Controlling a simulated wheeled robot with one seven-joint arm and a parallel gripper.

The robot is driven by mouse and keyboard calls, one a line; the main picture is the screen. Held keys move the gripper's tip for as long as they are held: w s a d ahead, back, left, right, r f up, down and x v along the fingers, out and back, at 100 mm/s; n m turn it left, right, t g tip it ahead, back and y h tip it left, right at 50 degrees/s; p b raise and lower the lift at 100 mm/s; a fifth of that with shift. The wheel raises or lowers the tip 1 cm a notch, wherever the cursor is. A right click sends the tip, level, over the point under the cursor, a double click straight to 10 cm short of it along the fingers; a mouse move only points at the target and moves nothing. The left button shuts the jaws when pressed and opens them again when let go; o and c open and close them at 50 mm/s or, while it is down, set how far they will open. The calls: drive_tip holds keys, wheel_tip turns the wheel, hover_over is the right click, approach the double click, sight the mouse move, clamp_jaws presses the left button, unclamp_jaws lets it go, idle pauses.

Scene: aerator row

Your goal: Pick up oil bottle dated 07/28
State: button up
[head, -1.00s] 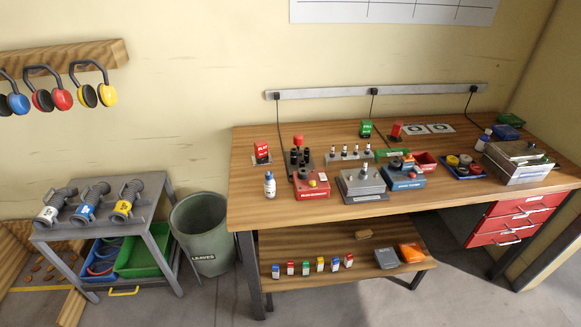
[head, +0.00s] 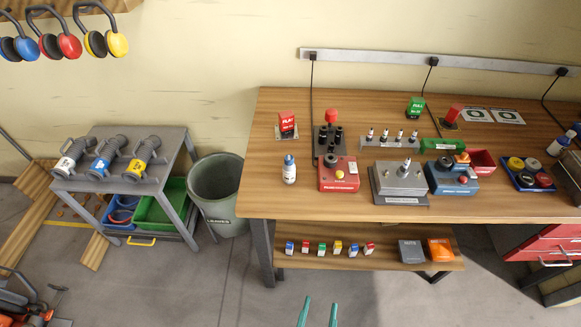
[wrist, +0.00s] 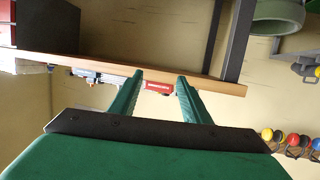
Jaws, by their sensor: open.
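A small white bottle with a blue cap (head: 289,170) stands upright at the left front of the wooden workbench. A similar white bottle (head: 559,145) stands at the right end of the bench. No date is readable on either, so I cannot tell which is dated 07/28. My gripper (head: 320,303) shows at the bottom of the head view, its two green fingers apart and empty, in front of the bench. In the wrist view my gripper (wrist: 161,79) is open, and the bench appears upside down beyond its fingers.
The workbench (head: 450,211) carries a red box (head: 338,175), a grey box and a blue box. Several small coloured-label items stand on the lower shelf (head: 345,261). A bin (head: 215,190) and a side table (head: 172,184) stand left.

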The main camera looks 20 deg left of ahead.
drive_tip(key=w+a+r+y, duration=0.1)
drive_tip(key=w, duration=0.7)
drive_tip(key=n+g+y, duration=0.3)
drive_tip(key=n+y, duration=0.2)
approach(290, 163)
drive_tip(key=x, duration=1.1)
drive_tip(key=shift+w+a, duration=0.15)
drive_tip(key=shift+w, duration=0.05)
drive_tip(key=shift+c, duration=0.3)
clamp_jaws()
